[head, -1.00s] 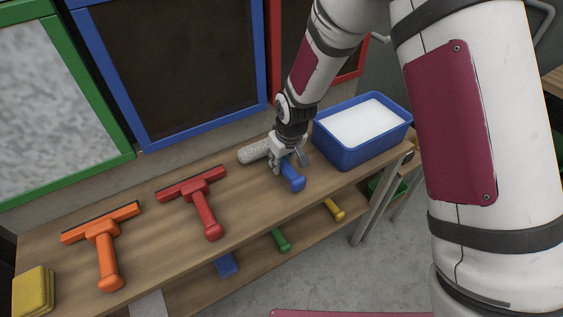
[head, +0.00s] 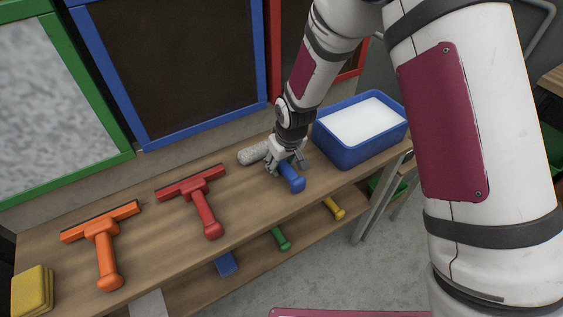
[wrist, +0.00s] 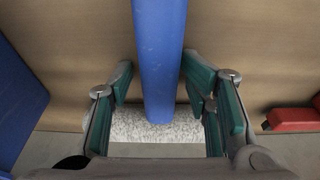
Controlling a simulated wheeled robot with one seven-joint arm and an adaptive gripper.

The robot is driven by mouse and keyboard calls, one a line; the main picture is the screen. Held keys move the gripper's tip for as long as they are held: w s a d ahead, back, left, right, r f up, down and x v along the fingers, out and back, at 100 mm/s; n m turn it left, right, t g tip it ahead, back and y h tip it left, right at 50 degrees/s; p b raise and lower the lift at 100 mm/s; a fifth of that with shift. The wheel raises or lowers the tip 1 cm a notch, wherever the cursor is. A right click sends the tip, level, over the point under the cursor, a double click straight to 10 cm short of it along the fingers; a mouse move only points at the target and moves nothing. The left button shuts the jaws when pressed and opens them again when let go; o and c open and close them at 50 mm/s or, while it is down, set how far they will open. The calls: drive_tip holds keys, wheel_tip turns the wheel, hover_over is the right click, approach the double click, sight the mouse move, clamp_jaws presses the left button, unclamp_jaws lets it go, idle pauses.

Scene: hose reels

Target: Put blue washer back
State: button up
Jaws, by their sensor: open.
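The blue washer lies on the wooden shelf top, with a blue handle (head: 293,179) and a pale fluffy sleeve (head: 254,153). My gripper (head: 286,168) is low over it, pointing down at the handle near the sleeve and hiding the join between them. In the wrist view my gripper (wrist: 160,82) is open, with one teal-padded finger on each side of the blue handle (wrist: 163,45). Gaps show between the handle and both pads. The fluffy sleeve (wrist: 135,125) runs crosswise at the lower edge of that view.
A blue tub (head: 345,154) of white foam stands just right of my gripper. A red squeegee (head: 205,208), an orange squeegee (head: 105,250) and yellow sponges (head: 33,292) lie to the left. Framed panels stand behind. A lower shelf holds small tools.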

sight(287, 168)
drive_tip(key=v, duration=1.3)
drive_tip(key=s+d+r+m+t+h, duration=0.1)
drive_tip(key=s+d+r+m, duration=0.1)
drive_tip(key=s+d+r, duration=0.35)
drive_tip(key=s+d+r+m, duration=0.1)
drive_tip(key=s+d+r, duration=0.2)
drive_tip(key=d+r, duration=0.5)
drive_tip(key=s+d+r+m, duration=0.2)
drive_tip(key=s+d+r, duration=0.1)
drive_tip(key=s, duration=0.5)
drive_tip(key=s+d+r+m, duration=0.1)
drive_tip(key=s+d+r, duration=0.2)
drive_tip(key=s, duration=0.6)
drive_tip(key=shift+s+d+m+t+h+p, duration=0.3)
drive_tip(key=shift+d+m, duration=0.1)
drive_tip(key=shift+d, duration=0.1)
drive_tip(key=shift+r, duration=0.1)
